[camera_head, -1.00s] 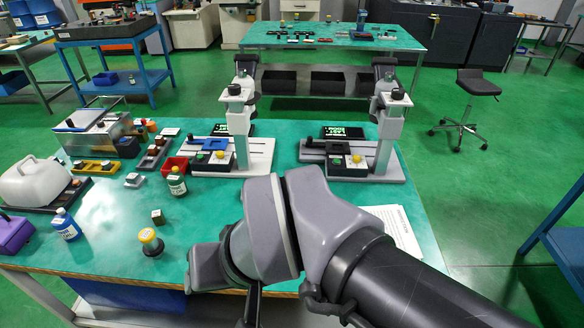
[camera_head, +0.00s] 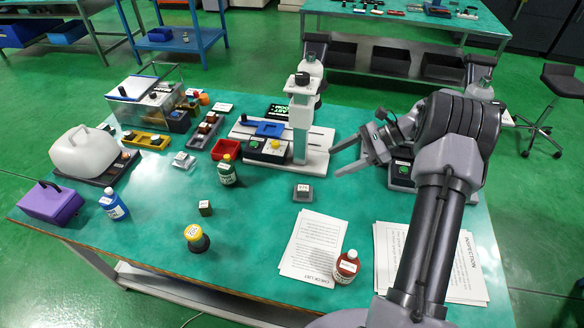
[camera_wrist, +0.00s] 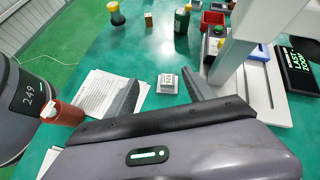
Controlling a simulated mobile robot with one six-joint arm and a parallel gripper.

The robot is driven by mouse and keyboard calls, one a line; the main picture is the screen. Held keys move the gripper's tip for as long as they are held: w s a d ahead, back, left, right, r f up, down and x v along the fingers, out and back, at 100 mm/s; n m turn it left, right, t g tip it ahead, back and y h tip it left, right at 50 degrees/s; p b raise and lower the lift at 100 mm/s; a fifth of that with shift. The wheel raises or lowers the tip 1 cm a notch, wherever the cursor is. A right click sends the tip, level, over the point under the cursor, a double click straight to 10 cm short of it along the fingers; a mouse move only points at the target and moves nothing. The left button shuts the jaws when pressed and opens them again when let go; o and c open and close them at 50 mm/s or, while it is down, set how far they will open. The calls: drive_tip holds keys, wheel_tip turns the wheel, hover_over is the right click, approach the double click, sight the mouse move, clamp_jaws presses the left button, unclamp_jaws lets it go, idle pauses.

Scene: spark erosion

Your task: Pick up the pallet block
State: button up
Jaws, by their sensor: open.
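A small grey block with a white label (camera_head: 303,192) lies on the green table, right of the green bottle and just above the check list sheet. I take it for the pallet block, but I cannot read its label. My gripper (camera_head: 337,160) is open and empty, beyond and to the right of this block, pointing left. In the wrist view the block (camera_wrist: 168,83) shows between the two spread fingers (camera_wrist: 161,78), apart from them. A similar grey labelled piece (camera_head: 183,160) lies farther left, near the red bin.
A white-based stand (camera_head: 300,140) rises close to my gripper. A green bottle (camera_head: 227,171), brown cube (camera_head: 205,208) and yellow-topped container (camera_head: 196,238) stand left. Table between cube and block is clear.

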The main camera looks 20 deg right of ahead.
sight(306, 188)
drive_tip(key=s+d+f+m+t+y, duration=0.2)
drive_tip(key=d+f+m, duration=0.1)
drive_tip(key=d+f, duration=0.4)
drive_tip(key=b+x, duration=0.1)
drive_tip(key=x, duration=0.5)
drive_tip(key=b+x, duration=0.2)
drive_tip(key=x, duration=0.4)
drive_tip(key=f+b+x, duration=0.1)
drive_tip(key=x, duration=0.6)
drive_tip(key=shift+r+t, duration=0.1)
drive_tip(key=shift+t, duration=0.2)
clamp_jaws()
